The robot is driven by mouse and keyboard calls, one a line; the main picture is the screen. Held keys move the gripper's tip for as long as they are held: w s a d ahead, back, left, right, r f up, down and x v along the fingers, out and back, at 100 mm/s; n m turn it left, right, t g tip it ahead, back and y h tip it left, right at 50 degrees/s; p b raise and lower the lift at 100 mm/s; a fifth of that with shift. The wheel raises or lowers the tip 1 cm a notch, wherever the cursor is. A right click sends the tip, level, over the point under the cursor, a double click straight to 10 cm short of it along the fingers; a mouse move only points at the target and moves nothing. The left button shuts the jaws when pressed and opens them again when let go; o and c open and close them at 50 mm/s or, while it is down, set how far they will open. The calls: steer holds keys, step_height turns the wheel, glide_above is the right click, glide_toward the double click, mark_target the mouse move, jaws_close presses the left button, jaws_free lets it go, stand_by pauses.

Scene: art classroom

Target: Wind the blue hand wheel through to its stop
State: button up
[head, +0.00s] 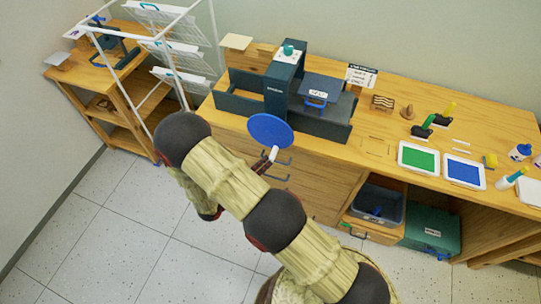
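The blue hand wheel (270,130) is a round disc on the near side of the dark press (284,85) on the wooden bench. A short pale piece, apparently its handle (273,154), sticks out at the wheel's lower edge. A dark and red end of my gripper (262,165) shows just below this pale piece, close to or touching it. The rest of my gripper is hidden behind my arm, which crosses the view from lower right to upper left. I cannot tell whether the fingers are closed around the handle.
The bench (380,105) carries a green tray (419,159), a blue tray (464,172), rollers and bottles to the right. A white drying rack (178,58) stands left of the press. The floor at lower left is clear.

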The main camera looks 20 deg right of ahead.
mark_target(273, 156)
steer(key=shift+b+x, duration=0.7)
steer(key=shift+x, duration=3.25)
steer(key=shift+s, duration=0.1)
steer(key=shift+c, duration=1.1)
jaws_close()
